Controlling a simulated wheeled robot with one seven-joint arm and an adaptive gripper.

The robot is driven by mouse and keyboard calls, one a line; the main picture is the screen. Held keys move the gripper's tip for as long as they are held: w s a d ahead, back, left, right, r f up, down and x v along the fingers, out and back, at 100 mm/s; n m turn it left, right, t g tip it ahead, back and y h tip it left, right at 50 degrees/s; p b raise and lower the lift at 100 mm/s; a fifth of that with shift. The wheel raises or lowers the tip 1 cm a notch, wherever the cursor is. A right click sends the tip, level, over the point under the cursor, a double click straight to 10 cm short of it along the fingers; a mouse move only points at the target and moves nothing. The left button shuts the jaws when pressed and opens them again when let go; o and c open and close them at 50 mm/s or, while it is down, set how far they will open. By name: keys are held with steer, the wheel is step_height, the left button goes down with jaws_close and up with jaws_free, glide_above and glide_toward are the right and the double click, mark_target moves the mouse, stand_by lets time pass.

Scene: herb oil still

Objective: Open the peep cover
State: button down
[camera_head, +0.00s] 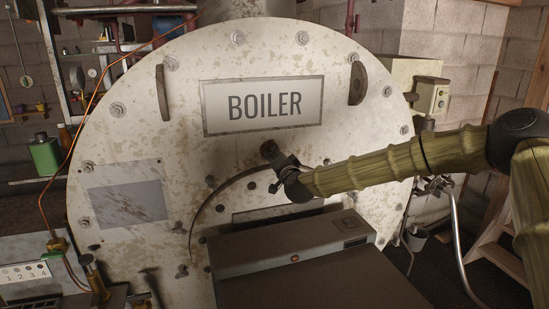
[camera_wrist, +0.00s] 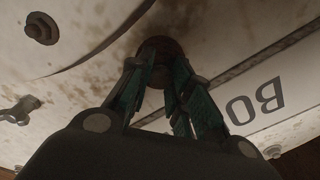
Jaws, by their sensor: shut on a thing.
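The round boiler front (camera_head: 160,135) is off-white, rust-stained and studded with bolts. A small rusty brown round piece (camera_head: 268,149) stands out below the BOILER sign; it appears to be the peep cover or its knob. In the wrist view this brown piece (camera_wrist: 160,48) sits between the fingertips, its far side facing the boiler plate. My gripper (camera_head: 277,160) is shut on it, reaching in from the right. The fingers (camera_wrist: 160,78) show greenish and angled inward in the wrist view. Whatever lies behind the brown piece is hidden.
A curved dark edge (camera_head: 205,205) arcs below left of my gripper. A dark box-like unit (camera_head: 290,242) juts out beneath. The BOILER sign (camera_head: 263,105) is just above. Wing bolts, such as one in the wrist view (camera_wrist: 20,109), stick out nearby.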

steer(key=shift+w+d+r+n+b, duration=0.2)
steer(key=shift+d+r+n+b, duration=0.4)
steer(key=shift+n+b, duration=2.2)
steer(key=shift+w+d+r+n+b, duration=0.15)
steer(key=shift+d+r+n+b, duration=0.4)
steer(key=shift+n+b, duration=2.3)
steer(key=shift+w+d+r+n+b, duration=0.2)
steer(key=shift+d+r+n+b, duration=0.4)
steer(key=shift+n+b, duration=2.2)
steer(key=shift+n+p, duration=0.45)
steer(key=c, duration=1.3)
jaws_free()
